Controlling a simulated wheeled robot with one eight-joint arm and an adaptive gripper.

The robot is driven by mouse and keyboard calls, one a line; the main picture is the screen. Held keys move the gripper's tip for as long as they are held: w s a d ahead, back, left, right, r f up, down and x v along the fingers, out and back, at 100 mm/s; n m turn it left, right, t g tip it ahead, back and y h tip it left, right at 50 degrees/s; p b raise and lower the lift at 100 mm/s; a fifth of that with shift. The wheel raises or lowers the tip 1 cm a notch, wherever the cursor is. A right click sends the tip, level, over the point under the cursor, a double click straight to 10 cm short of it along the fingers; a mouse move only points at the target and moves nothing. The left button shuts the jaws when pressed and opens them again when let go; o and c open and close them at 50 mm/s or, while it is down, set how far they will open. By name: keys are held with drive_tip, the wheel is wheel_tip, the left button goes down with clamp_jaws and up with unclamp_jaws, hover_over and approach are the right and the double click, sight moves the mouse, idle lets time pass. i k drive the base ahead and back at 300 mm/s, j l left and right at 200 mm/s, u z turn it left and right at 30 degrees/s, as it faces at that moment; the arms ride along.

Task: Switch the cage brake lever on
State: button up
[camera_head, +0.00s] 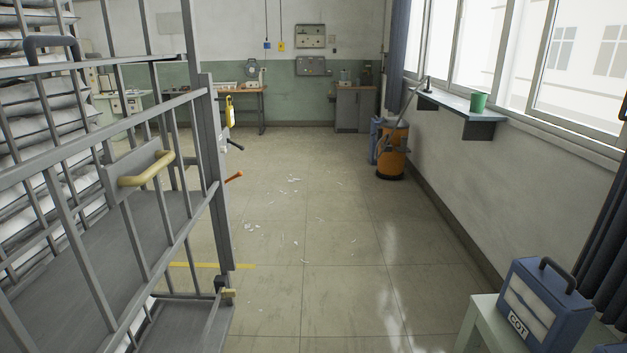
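A grey barred cage (205,140) stands at the left, holding stacked white folded bedding (40,125). An orange-red lever (234,177) sticks out to the right from the cage's corner post, tilted slightly up. A dark lever (235,145) sticks out above it, sloping down to the right. My gripper is not in view.
The tiled floor (330,240) is open, with white scraps scattered mid-room. A blue case (545,300) stands on a pale table at the lower right. An orange bin (392,155) stands by the right wall.

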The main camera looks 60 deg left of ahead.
sight(240, 174)
drive_tip(key=u, duration=2.7)
drive_tip(key=i+l, duration=0.2)
drive_tip(key=i, duration=0.3)
drive_tip(key=i+l, duration=0.15)
drive_tip(key=i, duration=0.35)
drive_tip(key=i+l, duration=0.2)
drive_tip(key=i, duration=0.3)
drive_tip(key=i+l+u, duration=0.1)
drive_tip(key=i, duration=0.45)
drive_tip(key=i+l, duration=0.3)
drive_tip(key=i, duration=0.2)
drive_tip(key=i+l, duration=0.25)
drive_tip(key=i, duration=0.25)
